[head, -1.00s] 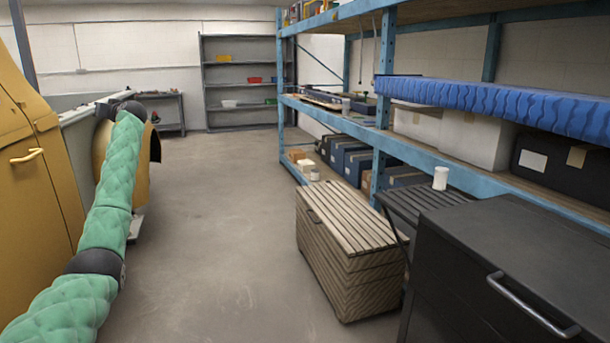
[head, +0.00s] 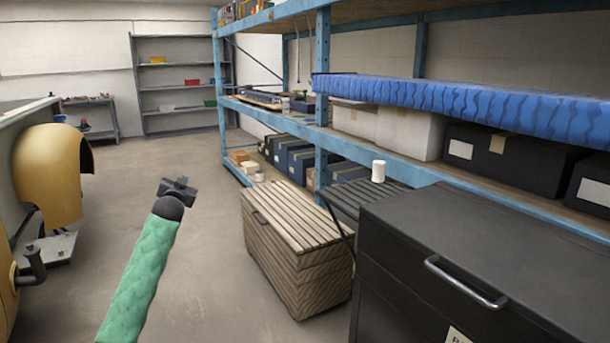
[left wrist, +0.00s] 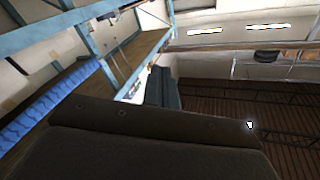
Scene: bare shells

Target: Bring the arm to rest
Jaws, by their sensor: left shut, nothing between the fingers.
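My left arm (head: 143,275), in a green quilted sleeve, comes up from the lower left of the head view. My left gripper (head: 178,186) is at its end, small and dark, held over the open floor. It is shut with nothing in it. It is apart from the slatted wooden chest to its right. In the left wrist view, a large dark surface fills the bottom, and the blue shelving (left wrist: 85,28) appears tilted at the upper left. My right gripper is in neither view.
A slatted chest (head: 297,263) and a black cabinet (head: 450,235) stand at the right. A white cup (head: 378,171) is on a dark slatted table (head: 345,205). Blue shelving (head: 323,100) runs behind them. A yellow shell (head: 48,178) is at the left. The middle floor (head: 190,160) is clear.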

